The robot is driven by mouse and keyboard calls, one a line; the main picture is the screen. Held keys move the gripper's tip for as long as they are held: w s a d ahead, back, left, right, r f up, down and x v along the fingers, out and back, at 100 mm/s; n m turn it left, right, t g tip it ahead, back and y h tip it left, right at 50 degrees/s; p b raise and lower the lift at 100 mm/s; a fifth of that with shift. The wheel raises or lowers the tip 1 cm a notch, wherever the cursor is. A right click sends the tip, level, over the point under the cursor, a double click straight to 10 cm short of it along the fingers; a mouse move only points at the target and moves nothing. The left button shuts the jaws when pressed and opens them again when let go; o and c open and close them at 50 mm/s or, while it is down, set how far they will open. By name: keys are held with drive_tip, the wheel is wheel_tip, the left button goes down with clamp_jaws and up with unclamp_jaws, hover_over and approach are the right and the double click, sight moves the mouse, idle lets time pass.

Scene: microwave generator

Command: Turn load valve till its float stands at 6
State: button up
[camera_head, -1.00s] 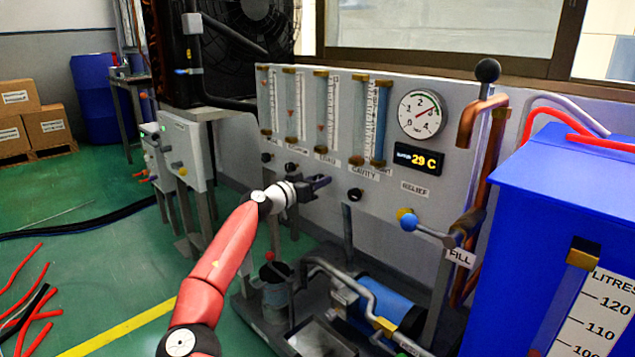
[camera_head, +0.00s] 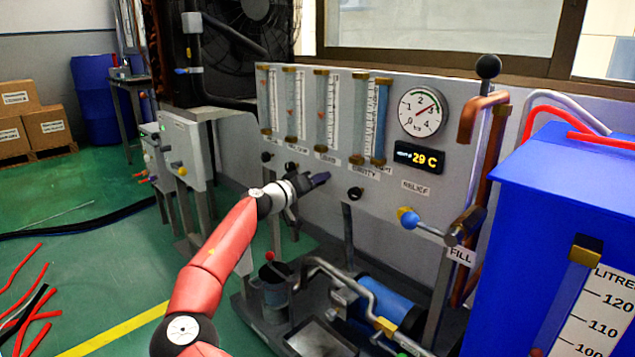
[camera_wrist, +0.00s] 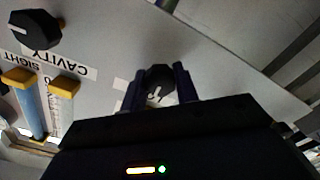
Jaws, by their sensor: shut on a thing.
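My gripper (camera_head: 316,181) is at the front of the grey panel, below the third flow tube (camera_head: 327,110). The wrist view shows its fingers (camera_wrist: 158,88) on both sides of a black knob (camera_wrist: 159,79) with a white mark, closed on it. In the head view my gripper hides this knob. The label (camera_head: 325,159) above it is too blurred to read surely as load. A small reddish float seems to stand mid-height in that tube; its exact reading is too small to tell.
The cavity knob (camera_head: 355,193) is to the right of my gripper and also shows in the wrist view (camera_wrist: 35,30). Other black knobs (camera_head: 291,166) are to the left. Pump and pipes (camera_head: 385,308) stand below.

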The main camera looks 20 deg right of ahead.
drive_tip(key=shift+n, duration=1.2)
drive_tip(key=o, duration=1)
drive_tip(key=v, duration=0.8)
